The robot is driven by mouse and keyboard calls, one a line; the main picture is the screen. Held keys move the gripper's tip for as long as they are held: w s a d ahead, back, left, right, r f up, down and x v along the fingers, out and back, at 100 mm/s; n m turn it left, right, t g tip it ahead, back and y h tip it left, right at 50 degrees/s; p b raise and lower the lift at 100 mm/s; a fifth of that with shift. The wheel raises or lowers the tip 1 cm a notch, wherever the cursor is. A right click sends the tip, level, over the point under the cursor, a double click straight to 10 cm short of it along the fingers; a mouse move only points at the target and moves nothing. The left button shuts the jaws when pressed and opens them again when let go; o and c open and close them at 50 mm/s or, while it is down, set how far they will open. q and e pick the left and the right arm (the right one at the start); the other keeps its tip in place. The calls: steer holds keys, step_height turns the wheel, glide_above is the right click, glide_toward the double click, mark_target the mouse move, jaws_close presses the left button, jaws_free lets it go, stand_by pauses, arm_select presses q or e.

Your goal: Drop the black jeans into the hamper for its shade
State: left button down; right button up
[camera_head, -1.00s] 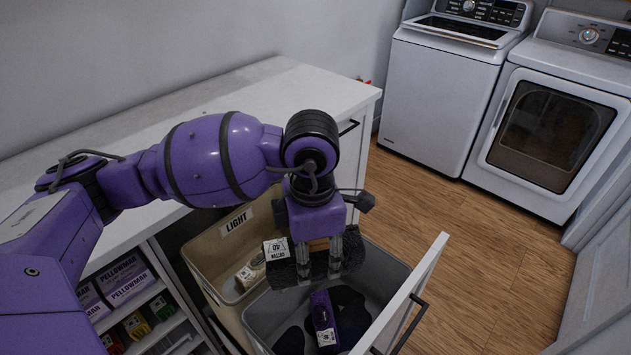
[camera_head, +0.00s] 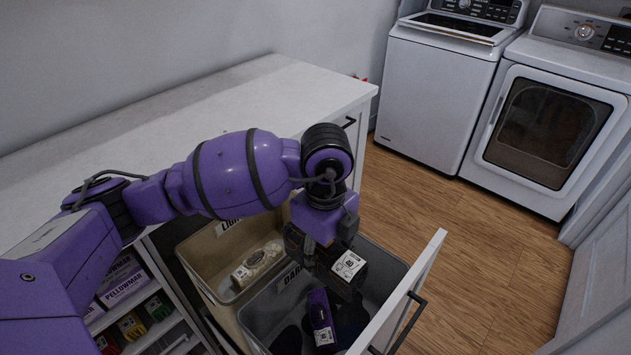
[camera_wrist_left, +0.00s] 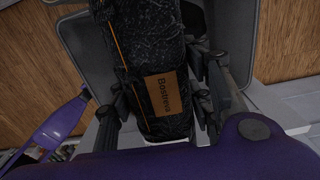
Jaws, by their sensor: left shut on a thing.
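The black jeans (camera_head: 343,281) are a folded dark bundle with a white tag, held over the grey hamper (camera_head: 255,316) labelled DARK. In the left wrist view, the jeans (camera_wrist_left: 140,50) show a brown leather patch and an orange seam. My left gripper (camera_head: 325,262) is shut on them, with a finger on each side. The beige hamper (camera_head: 196,272) labelled LIGHT stands to the left of the grey one. A purple item (camera_head: 318,310) with a white tag and dark cloth lie inside the grey hamper. My right gripper is not in view.
Both hampers sit in a pulled-out drawer with a white front panel (camera_head: 412,275) at the right. A cream item (camera_head: 257,265) lies in the beige hamper. A white counter (camera_head: 200,115) is behind. The washer (camera_head: 440,90), the dryer (camera_head: 545,120) and clear wood floor are beyond.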

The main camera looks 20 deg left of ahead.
arm_select(q)
steer(key=shift+f+b, duration=1.6)
steer(key=shift+f, duration=0.6)
steer(key=shift+w+f+b, duration=0.1)
steer(key=shift+f+b, duration=0.5)
steer(key=shift+f, duration=0.15)
steer(key=shift+r, duration=0.1)
steer(key=c, duration=1.3)
jaws_free()
steer(key=shift+c, duration=0.2)
steer(key=o, duration=0.5)
step_height(320, 180, up, 12)
